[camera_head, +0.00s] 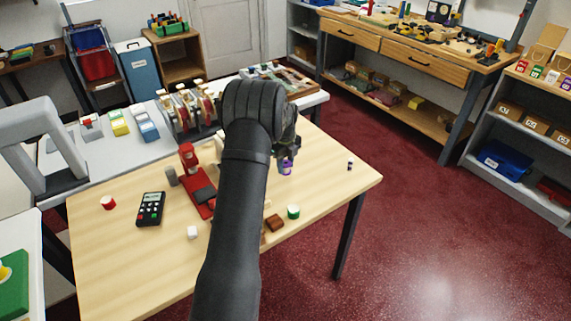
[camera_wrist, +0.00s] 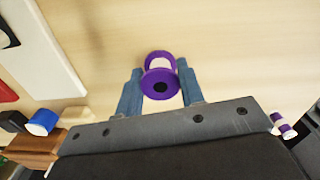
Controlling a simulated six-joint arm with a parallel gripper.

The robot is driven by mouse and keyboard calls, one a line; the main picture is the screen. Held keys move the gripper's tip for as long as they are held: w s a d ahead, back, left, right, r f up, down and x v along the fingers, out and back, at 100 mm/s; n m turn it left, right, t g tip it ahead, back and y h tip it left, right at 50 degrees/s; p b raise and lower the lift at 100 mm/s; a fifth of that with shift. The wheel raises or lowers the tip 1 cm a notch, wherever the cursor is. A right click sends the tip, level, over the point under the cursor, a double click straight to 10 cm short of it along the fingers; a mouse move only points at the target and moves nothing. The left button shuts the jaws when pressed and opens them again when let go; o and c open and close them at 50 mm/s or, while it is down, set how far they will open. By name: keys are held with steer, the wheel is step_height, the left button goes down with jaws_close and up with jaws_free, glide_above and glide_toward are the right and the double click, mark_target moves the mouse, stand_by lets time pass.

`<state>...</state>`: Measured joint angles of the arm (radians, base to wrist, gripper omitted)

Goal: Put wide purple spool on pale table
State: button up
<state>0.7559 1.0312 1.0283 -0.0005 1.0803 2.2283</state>
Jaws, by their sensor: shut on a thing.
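The wide purple spool (camera_wrist: 160,78) is between the two blue fingers of my gripper (camera_wrist: 160,95) in the wrist view, its purple flange with a dark hole facing the camera. In the head view the spool (camera_head: 286,168) shows just below my gripper (camera_head: 285,158), partly hidden by it. My gripper is shut on it. The pale wood table (camera_head: 335,185) lies beneath; whether the spool touches it I cannot tell. A small purple-and-white spool (camera_head: 350,165) stands near the table's right edge; it also shows in the wrist view (camera_wrist: 283,125).
On the table are a red stand device (camera_head: 196,185), a black keypad (camera_head: 150,208), a red-and-white spool (camera_head: 108,203), a white cube (camera_head: 193,232), a brown block (camera_head: 274,222) and a green-ended spool (camera_head: 293,212). The table's right part around the small spool is mostly clear.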

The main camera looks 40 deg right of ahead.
mark_target(285, 163)
steer(key=o, duration=1)
steer(key=shift+f, duration=0.1)
steer(key=shift+c, duration=0.2)
step_height(285, 163, up, 12)
step_height(285, 163, down, 12)
steer(key=shift+f, duration=0.1)
steer(key=shift+r, duration=2.2)
